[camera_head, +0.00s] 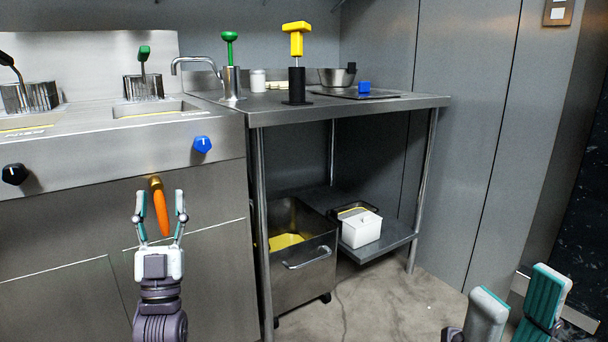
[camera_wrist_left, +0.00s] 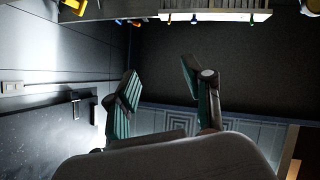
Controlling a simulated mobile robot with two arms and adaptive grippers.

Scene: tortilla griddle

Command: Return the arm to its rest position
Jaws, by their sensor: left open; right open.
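My left gripper (camera_head: 160,198) is raised at lower left in the head view, in front of the steel fryer's cabinet, with its fingers apart. In that view an orange handle with a brass end (camera_head: 161,212) appears between the fingers; I cannot tell how far behind them it is. In the left wrist view the left gripper (camera_wrist_left: 158,70) is open, with nothing held between the fingers. My right gripper (camera_head: 518,292) is at the lower right edge of the head view, its fingers apart and empty, partly cut off by the frame.
The fryer (camera_head: 120,155) has a black knob (camera_head: 15,174) and a blue knob (camera_head: 202,144). A steel table (camera_head: 400,105) carries a yellow-handled tool (camera_head: 297,45) and a blue block (camera_head: 364,87). A wheeled steel bin (camera_head: 305,275) stands below. The floor at centre right is clear.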

